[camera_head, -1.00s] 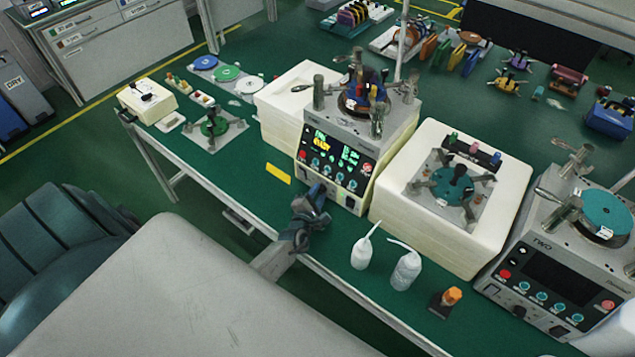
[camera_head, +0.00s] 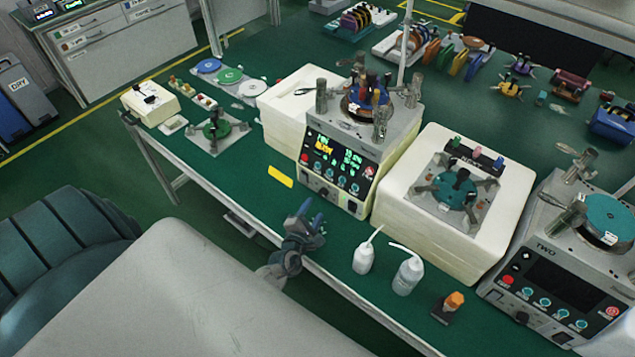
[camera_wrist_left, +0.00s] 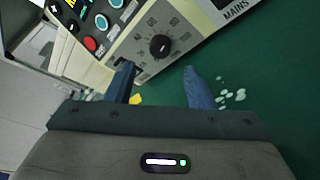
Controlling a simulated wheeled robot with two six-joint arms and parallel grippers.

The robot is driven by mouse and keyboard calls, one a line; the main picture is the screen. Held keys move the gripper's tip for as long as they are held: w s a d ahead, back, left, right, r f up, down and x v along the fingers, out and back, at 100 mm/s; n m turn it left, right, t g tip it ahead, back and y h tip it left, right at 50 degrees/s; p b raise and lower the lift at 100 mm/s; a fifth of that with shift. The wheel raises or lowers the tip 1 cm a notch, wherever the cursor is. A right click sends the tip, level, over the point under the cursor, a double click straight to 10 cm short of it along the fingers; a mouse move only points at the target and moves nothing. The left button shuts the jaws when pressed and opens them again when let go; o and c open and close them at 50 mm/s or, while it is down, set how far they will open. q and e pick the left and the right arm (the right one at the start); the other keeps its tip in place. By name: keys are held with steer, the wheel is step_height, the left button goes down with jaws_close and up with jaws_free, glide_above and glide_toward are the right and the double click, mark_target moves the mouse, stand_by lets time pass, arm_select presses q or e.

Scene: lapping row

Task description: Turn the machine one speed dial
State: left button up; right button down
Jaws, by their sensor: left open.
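Machine one (camera_head: 340,158) stands mid-bench with its display lit in yellow and green. Its black round speed dial (camera_wrist_left: 160,45) shows on the lower front panel in the left wrist view, with marks around it. My left gripper (camera_head: 313,212) is in front of that panel, near the bench's front edge. In the left wrist view its two blue-grey fingers (camera_wrist_left: 160,82) are apart and empty. The dial lies beyond the fingertips, between their directions, and the fingers do not touch it. My right gripper is not in view.
Two white bottles (camera_head: 407,277) and an orange-capped item (camera_head: 453,302) stand right of my left gripper. A yellow label (camera_head: 280,176) lies left of machine one. A cream block (camera_head: 420,235) and machine two (camera_head: 560,270) stand further right.

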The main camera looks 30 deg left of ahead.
arm_select(q)
steer(key=shift+v, duration=2.05)
